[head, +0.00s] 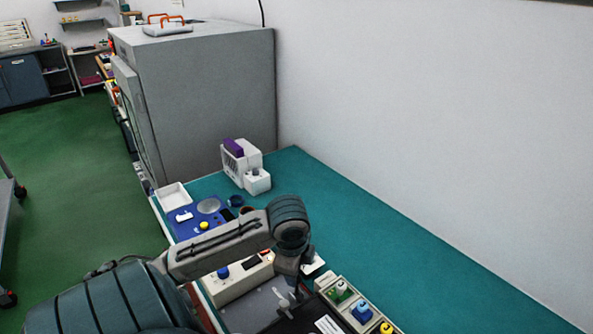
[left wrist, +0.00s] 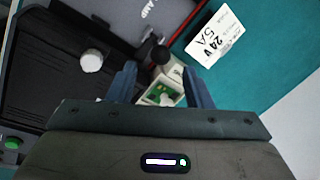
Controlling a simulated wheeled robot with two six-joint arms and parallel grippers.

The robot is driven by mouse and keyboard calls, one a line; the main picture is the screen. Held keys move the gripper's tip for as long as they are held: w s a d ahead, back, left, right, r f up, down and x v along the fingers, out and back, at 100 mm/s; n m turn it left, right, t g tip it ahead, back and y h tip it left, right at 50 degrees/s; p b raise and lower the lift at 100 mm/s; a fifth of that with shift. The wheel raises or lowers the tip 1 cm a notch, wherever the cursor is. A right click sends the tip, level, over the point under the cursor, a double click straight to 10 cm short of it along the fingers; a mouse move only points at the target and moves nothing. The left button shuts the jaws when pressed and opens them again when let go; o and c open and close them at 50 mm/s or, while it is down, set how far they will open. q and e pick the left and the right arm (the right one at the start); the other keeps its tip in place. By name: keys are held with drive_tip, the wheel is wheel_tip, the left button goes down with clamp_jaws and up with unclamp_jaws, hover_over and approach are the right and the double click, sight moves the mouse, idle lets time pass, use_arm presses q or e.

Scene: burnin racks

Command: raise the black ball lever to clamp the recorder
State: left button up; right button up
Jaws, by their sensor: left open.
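In the left wrist view, a dark rounded knob (left wrist: 159,55) on a pale grey stem, which looks like the black ball lever, stands beside a panel edge marked with letters ending in "AMP". My left gripper (left wrist: 160,86) is open, its two blue-grey fingers on either side of the area just below the knob. They are apart and hold nothing. A black tray-like body (left wrist: 45,75) with a white round knob (left wrist: 91,61) lies to the left; I cannot tell whether it is the recorder. In the head view my left arm hides most of this spot.
The head view shows a blue panel (head: 185,222), a white instrument (head: 236,282) and free teal bench (head: 400,260) to the right.

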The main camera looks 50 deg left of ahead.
use_arm(q)
drive_tip(key=v, duration=0.6)
drive_tip(key=shift+r, duration=0.25)
